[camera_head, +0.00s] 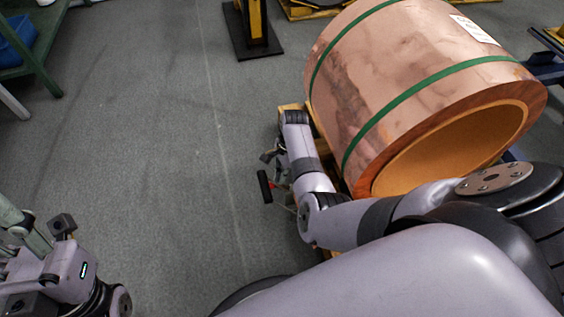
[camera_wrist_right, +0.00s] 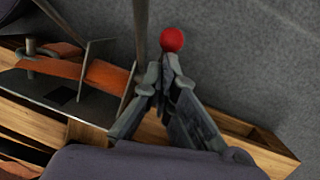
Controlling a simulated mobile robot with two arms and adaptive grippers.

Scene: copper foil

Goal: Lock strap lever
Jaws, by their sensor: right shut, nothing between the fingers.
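In the right wrist view, a red ball knob (camera_wrist_right: 172,39) sits at the tips of my right gripper (camera_wrist_right: 167,72). The gripper's fingers are closed together just below the knob; I cannot tell whether they touch it. A thin metal rod (camera_wrist_right: 140,25) rises to the left of the knob. An orange strap (camera_wrist_right: 105,77) runs through a metal bracket (camera_wrist_right: 55,92) left of the fingers. In the head view, my right arm reaches down beside the copper roll, and its fingertips are hard to make out. My left gripper (camera_head: 42,228) is at the lower left, its jaw opening unclear.
A large copper roll (camera_head: 400,75) with green bands lies on a wooden pallet (camera_head: 289,108). Wood also shows in the right wrist view (camera_wrist_right: 255,140). A black-based yellow post (camera_head: 255,20) stands behind. A green rack (camera_head: 38,70) is at upper left. Grey floor between is clear.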

